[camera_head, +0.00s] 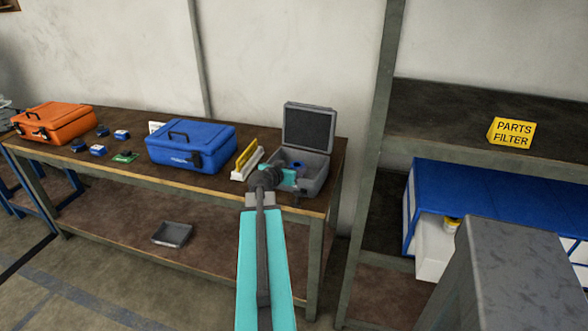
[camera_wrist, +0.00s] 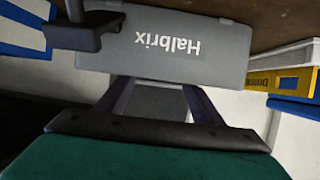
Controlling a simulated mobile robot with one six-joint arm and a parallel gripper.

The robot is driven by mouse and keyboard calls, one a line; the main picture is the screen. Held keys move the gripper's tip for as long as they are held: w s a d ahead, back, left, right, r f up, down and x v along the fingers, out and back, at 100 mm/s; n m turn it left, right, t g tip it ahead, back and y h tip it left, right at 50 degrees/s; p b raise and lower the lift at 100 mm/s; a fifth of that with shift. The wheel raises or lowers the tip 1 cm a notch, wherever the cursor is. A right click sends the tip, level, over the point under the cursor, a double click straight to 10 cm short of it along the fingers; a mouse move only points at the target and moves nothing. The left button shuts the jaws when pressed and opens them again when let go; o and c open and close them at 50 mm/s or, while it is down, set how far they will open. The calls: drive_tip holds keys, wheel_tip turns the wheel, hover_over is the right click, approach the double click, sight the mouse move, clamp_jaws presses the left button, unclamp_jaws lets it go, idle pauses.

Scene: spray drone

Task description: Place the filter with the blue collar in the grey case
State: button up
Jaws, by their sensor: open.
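The grey case (camera_head: 314,182) stands open at the right end of the workbench, its lid (camera_head: 309,128) raised at the back. Its front, with upside-down "Halbrix" lettering, shows in the wrist view (camera_wrist: 210,65). My gripper (camera_head: 294,178) is at the case's left front, overlapping its opening in the head view. In the wrist view its two fingers (camera_wrist: 157,92) are spread apart with nothing clearly held between them. A small blue piece (camera_head: 298,165) shows inside the case beside my gripper. It may be the filter's blue collar; the rest of it is hidden.
A yellow piece in a white holder (camera_head: 246,165) and a blue case (camera_head: 190,147) stand left of the grey case. An orange case (camera_head: 54,122) is farther left. At right, an open white drawer (camera_head: 433,245) holds a yellow-topped item (camera_head: 452,223) below a "PARTS FILTER" sign (camera_head: 511,133).

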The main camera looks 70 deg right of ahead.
drive_tip(key=b+v, duration=0.1)
drive_tip(key=v, duration=0.5)
drive_tip(key=shift+a, duration=0.1)
idle(0.9)
